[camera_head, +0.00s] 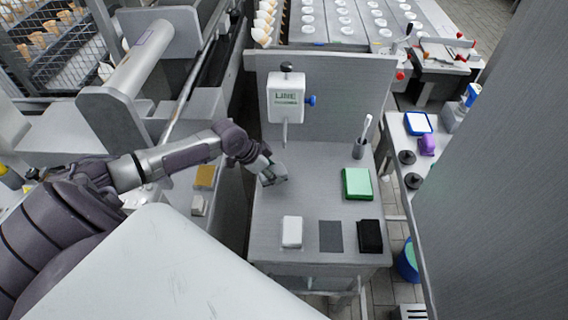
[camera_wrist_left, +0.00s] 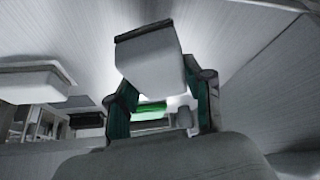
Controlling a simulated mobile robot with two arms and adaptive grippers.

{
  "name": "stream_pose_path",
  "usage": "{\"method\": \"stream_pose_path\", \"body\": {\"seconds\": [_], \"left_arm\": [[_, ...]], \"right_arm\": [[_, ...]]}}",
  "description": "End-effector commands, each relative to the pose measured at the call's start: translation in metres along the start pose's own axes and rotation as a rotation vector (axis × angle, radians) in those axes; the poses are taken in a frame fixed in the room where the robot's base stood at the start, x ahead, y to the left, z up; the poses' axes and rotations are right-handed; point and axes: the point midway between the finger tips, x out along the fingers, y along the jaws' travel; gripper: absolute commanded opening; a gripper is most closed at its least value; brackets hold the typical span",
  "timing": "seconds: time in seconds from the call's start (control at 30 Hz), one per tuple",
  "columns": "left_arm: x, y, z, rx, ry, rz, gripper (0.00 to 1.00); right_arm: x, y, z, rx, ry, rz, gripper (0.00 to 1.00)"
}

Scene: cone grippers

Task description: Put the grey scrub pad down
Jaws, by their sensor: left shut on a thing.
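My left gripper (camera_head: 268,170) is shut on the grey scrub pad (camera_head: 275,177), above the left part of the grey worktable (camera_head: 315,160). In the left wrist view the pad (camera_wrist_left: 150,62) is a pale grey block with a dark strip along one edge. It sits between the teal-sided fingers of the gripper (camera_wrist_left: 160,92). The pad looks clear of the tabletop, but the exact gap is hard to tell. A flat dark grey rectangle (camera_head: 331,236) lies near the table's front edge, with nothing on it. My right gripper is not in view.
A white block (camera_head: 292,231) and a black block (camera_head: 370,235) flank the dark rectangle. A green pad (camera_head: 357,183) lies behind, near a cup with a brush (camera_head: 359,149). A white dispenser (camera_head: 286,98) hangs on the back panel. The table's middle is clear.

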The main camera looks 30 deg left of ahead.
Motion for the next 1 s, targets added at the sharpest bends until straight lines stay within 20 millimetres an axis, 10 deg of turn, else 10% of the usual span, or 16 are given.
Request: {"method": "stream_pose_path", "body": {"seconds": [0.77, 0.8, 1.0], "left_arm": [[0.044, 0.0, -0.016, 0.0, -0.001, -0.001, 0.28], [0.044, -0.001, -0.016, 0.0, -0.001, -0.001, 0.54], [0.043, 0.0, -0.016, 0.0, -0.001, -0.001, 0.76]], "right_arm": [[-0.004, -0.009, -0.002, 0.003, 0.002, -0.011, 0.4], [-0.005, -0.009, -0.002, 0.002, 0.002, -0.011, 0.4], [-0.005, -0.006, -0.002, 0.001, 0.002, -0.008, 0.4]]}}
